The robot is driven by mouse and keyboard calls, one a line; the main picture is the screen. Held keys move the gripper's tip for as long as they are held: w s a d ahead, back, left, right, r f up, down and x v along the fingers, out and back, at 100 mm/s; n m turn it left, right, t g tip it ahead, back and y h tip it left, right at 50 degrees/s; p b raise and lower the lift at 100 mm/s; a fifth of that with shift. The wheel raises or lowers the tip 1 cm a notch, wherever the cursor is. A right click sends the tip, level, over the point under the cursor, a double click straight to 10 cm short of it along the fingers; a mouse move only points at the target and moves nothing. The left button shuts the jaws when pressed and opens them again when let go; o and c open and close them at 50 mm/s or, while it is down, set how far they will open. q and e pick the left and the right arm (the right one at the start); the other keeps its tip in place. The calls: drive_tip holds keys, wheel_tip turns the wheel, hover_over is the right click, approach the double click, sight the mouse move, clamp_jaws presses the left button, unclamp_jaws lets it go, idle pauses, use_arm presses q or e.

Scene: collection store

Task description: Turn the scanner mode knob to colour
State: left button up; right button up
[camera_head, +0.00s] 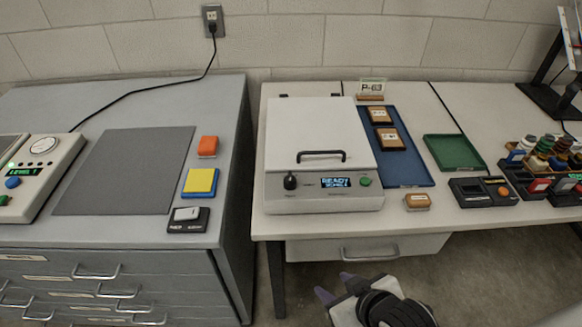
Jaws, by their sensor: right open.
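The scanner (320,140) is a white box with its lid shut and a black handle (321,156) on the lid. It stands at the left end of the white table. Its mode knob (290,181) is a small black dial at the left of the front panel, and its marking is too small to read. A blue display (335,182) reads "READY" above a smaller, unclear line. A green button (365,181) sits right of it. My right gripper (336,286) is open and empty, in front of and below the table edge, apart from the knob. My left gripper is out of view.
A drawer (350,249) with a handle is under the table. A blue tray (405,173) with brown items, an orange-brown block (417,202) and a green tray (453,152) lie right of the scanner. A grey cabinet (225,150) stands left across a narrow gap.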

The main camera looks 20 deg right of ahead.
drive_tip(key=w+a+r+n+t+y, duration=0.1)
drive_tip(key=w+a+r+t, duration=0.15)
drive_tip(key=w+r, duration=0.55)
drive_tip(key=w+a+r+t, duration=0.2)
drive_tip(key=w+r+t, duration=0.25)
drive_tip(key=r, duration=0.45)
drive_tip(key=w+a+r+n+t+y, duration=0.1)
drive_tip(key=w+a+r+t, duration=0.15)
drive_tip(key=w+r, duration=0.55)
drive_tip(key=s+a+r+n+g+y+p, duration=0.1)
drive_tip(key=s+a+r+n+g+y, duration=0.2)
drive_tip(key=a+r+n+y, duration=1.1)
drive_tip(key=s+a+f+n+g+y, duration=0.2)
drive_tip(key=a+n+g+y, duration=0.15)
drive_tip(key=a+g, duration=0.3)
drive_tip(key=g+h, duration=0.7)
drive_tip(key=h, duration=1.3)
approach(290, 177)
drive_tip(key=f, duration=0.2)
drive_tip(key=f+p, duration=0.1)
drive_tip(key=f, duration=0.4)
drive_tip(key=shift+w+a+f, duration=0.25)
drive_tip(key=shift+w+f, duration=0.05)
drive_tip(key=shift+f, duration=0.95)
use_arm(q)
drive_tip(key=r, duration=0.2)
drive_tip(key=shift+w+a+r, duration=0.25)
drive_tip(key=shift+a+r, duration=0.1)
